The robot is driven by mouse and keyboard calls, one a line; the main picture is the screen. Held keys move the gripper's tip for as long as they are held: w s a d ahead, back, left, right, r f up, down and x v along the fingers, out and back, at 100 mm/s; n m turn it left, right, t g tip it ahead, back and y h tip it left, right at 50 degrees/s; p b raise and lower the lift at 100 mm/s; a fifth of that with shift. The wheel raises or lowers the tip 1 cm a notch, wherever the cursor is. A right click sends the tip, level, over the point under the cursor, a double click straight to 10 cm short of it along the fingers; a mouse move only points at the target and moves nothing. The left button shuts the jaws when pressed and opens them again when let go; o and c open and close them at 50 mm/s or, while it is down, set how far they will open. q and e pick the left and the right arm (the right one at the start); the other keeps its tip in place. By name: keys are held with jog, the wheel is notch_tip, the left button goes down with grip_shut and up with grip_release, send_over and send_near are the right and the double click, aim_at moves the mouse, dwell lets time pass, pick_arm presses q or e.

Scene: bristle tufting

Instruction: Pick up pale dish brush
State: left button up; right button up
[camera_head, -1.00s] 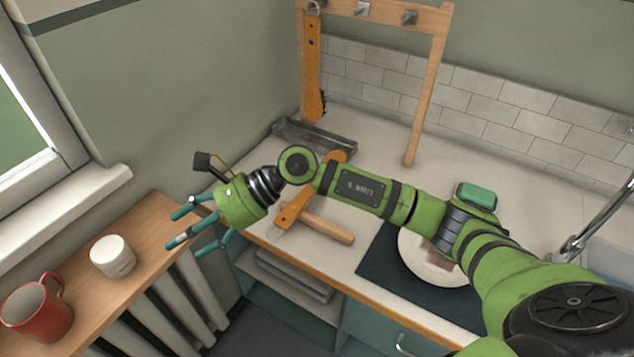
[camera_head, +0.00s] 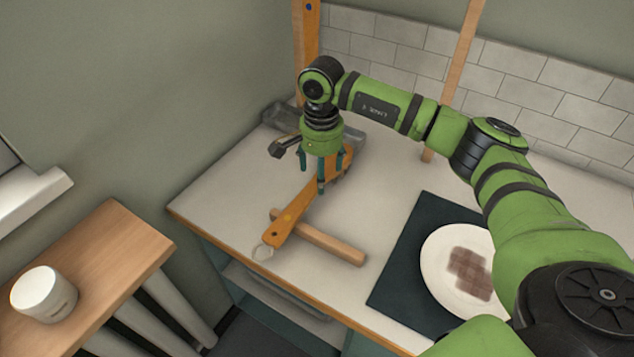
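An orange-wood brush (camera_head: 293,216) lies slantwise on the counter, with a pale loop at its near end. Its far end is partly hidden behind my gripper. A paler plain wooden rod (camera_head: 325,241) lies across under its handle. I cannot tell for certain which of these is the pale dish brush. My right gripper (camera_head: 322,173) points down over the far part of the orange brush, its teal fingers apart. I cannot tell whether they touch it. My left gripper is not in view.
A grey metal tray (camera_head: 352,128) stands behind the gripper near the wall. A wooden rack post (camera_head: 462,65) and a hanging orange handle (camera_head: 311,35) rise behind. A plate (camera_head: 436,258) sits on a dark mat (camera_head: 398,270). A white cup (camera_head: 42,294) stands on the wooden ledge (camera_head: 110,245).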

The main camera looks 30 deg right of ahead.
notch_tip(320, 180, down, 2)
jog(key=shift+a+f+p, duration=0.1)
jog(key=shift+f+p, duration=0.05)
jog(key=shift+p, duration=0.35)
notch_tip(320, 180, down, 3)
jog(key=shift+r, duration=0.2)
jog(key=c, duration=1.4)
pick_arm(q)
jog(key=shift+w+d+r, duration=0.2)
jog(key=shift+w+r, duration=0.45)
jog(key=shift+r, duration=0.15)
pick_arm(e)
jog(key=shift+r, duration=0.1)
